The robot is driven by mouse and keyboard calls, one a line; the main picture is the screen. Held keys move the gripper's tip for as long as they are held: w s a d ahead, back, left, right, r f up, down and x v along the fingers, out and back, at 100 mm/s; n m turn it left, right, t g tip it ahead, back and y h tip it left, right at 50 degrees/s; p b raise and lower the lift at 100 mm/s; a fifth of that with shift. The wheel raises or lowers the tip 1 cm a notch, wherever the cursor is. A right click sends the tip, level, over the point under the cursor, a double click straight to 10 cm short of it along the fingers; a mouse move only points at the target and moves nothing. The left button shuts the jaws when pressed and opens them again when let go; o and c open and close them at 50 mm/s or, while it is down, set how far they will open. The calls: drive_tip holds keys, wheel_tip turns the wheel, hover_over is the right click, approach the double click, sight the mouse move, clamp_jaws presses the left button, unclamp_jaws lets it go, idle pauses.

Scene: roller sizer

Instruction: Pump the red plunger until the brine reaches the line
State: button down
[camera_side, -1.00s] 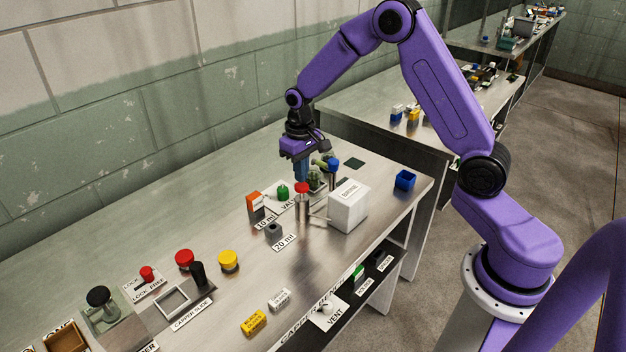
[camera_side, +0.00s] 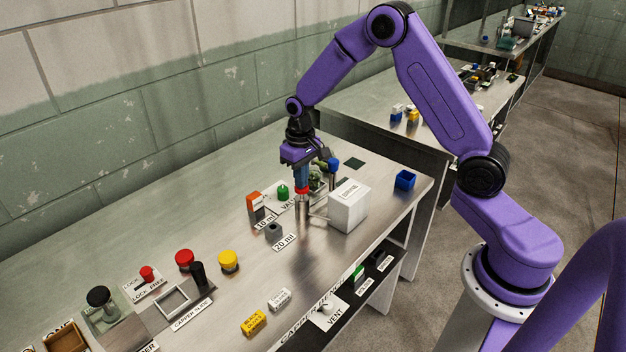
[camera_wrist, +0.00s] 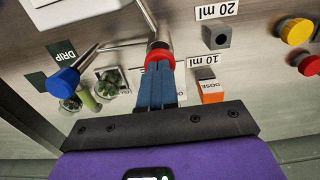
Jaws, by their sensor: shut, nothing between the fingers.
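The red plunger (camera_side: 302,190) tops a metal cylinder (camera_side: 302,208) in front of the white box (camera_side: 348,207). My gripper (camera_side: 301,184) is shut and empty, pointing down, with its blue fingertips at the plunger's red cap. In the wrist view the fingertips (camera_wrist: 157,68) overlap the near edge of the red cap (camera_wrist: 158,54); they look to be touching it. A glass jar with green contents (camera_wrist: 112,80) stands beside the plunger. I cannot make out a brine level or a line.
A blue knob (camera_wrist: 63,80) and the DRIP label are left of the jar in the wrist view. The orange dose block (camera_side: 254,201), a green knob (camera_side: 283,192) and a grey block (camera_side: 273,230) stand close by. A blue open bin (camera_side: 404,180) sits at the bench edge.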

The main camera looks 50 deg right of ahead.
drive_tip(key=shift+f, duration=0.85)
drive_tip(key=shift+r, duration=1.8)
drive_tip(key=shift+r, duration=0.1)
drive_tip(key=shift+r, duration=2.45)
drive_tip(key=shift+a, duration=0.1)
